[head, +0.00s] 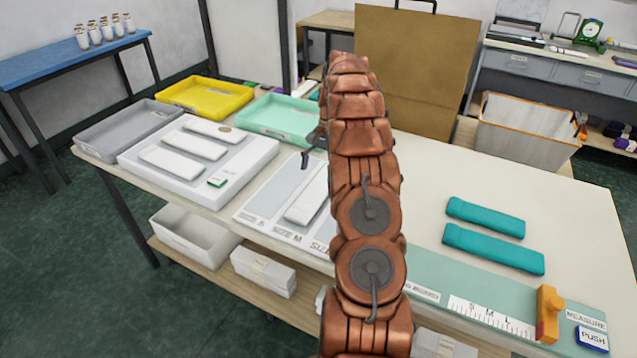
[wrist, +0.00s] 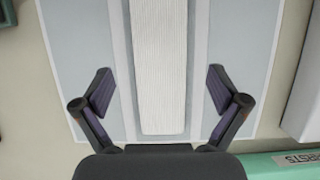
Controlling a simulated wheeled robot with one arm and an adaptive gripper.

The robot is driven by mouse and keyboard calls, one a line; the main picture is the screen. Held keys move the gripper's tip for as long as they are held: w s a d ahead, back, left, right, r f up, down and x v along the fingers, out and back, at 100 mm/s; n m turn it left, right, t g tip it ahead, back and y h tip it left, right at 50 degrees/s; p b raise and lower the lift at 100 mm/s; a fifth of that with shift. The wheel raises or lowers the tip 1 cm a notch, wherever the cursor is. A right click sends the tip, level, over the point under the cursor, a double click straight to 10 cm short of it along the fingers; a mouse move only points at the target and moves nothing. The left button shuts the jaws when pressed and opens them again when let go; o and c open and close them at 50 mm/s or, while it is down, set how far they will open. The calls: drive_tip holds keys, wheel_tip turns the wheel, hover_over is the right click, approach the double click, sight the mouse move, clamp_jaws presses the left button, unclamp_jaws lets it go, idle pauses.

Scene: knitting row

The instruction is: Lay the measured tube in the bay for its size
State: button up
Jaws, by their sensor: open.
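A white ribbed tube (wrist: 160,65) lies flat in the middle lane of the grey sizing board (wrist: 80,75). In the head view the tube (head: 305,203) lines up with the SIZE M label, with SIZE S to its left and SIZE L partly behind my arm. My gripper (wrist: 159,80) is open over the board, one finger on each side of the tube and apart from it. In the head view my arm hides most of the gripper. The measuring strip (head: 490,318), marked S, M, L, has an orange slider (head: 548,312) at its right end.
A white block (head: 145,172) holding several white pieces stands left of the board. Grey (head: 95,145), yellow (head: 185,108) and mint (head: 255,133) trays sit behind. Two teal cases (head: 490,250) lie right. The table's back right is clear.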

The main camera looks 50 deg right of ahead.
sight(322, 183)
drive_tip(key=shift+v, duration=1.15)
drive_tip(key=shift+w+d+r, duration=0.1)
drive_tip(key=shift+d+r, duration=0.05)
drive_tip(key=shift+r, duration=0.4)
drive_tip(key=p+v, duration=0.4)
drive_tip(key=p, duration=0.3)
drive_tip(key=shift+p, duration=0.3)
drive_tip(key=shift+r, duration=0.1)
